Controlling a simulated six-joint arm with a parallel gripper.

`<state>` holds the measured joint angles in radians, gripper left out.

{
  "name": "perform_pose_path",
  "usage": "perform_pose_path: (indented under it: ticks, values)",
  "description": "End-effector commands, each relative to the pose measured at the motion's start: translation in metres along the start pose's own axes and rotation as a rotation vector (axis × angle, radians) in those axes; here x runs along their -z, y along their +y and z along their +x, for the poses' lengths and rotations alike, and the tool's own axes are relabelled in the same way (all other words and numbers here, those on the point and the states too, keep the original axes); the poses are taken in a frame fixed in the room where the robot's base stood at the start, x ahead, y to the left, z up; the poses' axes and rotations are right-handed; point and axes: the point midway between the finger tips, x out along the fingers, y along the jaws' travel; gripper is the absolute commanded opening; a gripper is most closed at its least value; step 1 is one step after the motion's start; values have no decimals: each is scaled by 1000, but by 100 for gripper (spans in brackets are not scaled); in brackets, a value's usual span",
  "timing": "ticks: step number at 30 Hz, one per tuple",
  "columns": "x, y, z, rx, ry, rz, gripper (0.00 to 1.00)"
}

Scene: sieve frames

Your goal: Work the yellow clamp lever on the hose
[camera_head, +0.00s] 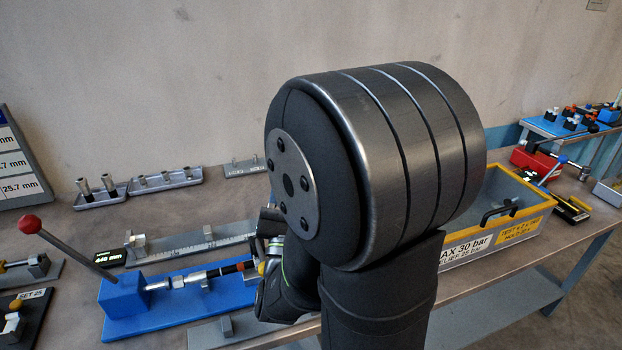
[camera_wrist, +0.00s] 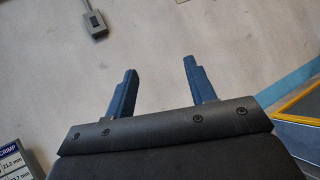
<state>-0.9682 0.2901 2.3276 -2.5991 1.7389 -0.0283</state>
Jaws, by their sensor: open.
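A small yellow part (camera_head: 261,267), possibly the clamp lever, shows at the right end of the hose, partly covered by my arm. The dark hose (camera_head: 222,271) with an orange band lies along the blue fixture (camera_head: 150,319). My gripper (camera_wrist: 160,66) shows in the wrist view with its two blue fingers apart and nothing between them. The fingers face the bare wall, away from the fixture. In the head view my large dark arm links cover the centre, and I cannot make out the fingertips there.
A lever with a red knob (camera_head: 30,224) rises from the fixture's left end. A ruler rail (camera_head: 195,243) lies behind the fixture. A yellow-rimmed crate (camera_head: 483,243) stands right of my arm. Small grey trays (camera_head: 165,181) sit near the wall. A wall box (camera_wrist: 95,22) shows in the wrist view.

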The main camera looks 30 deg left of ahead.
Motion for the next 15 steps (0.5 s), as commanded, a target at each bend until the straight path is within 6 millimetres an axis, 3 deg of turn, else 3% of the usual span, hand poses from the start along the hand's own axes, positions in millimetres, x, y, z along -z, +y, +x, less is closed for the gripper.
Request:
perform_pose_path:
  ticks: [6,15]
  values:
    - [-17,-19,8,2,-1,-1,50]
    - [-23,-25,11,0,1,-1,50]
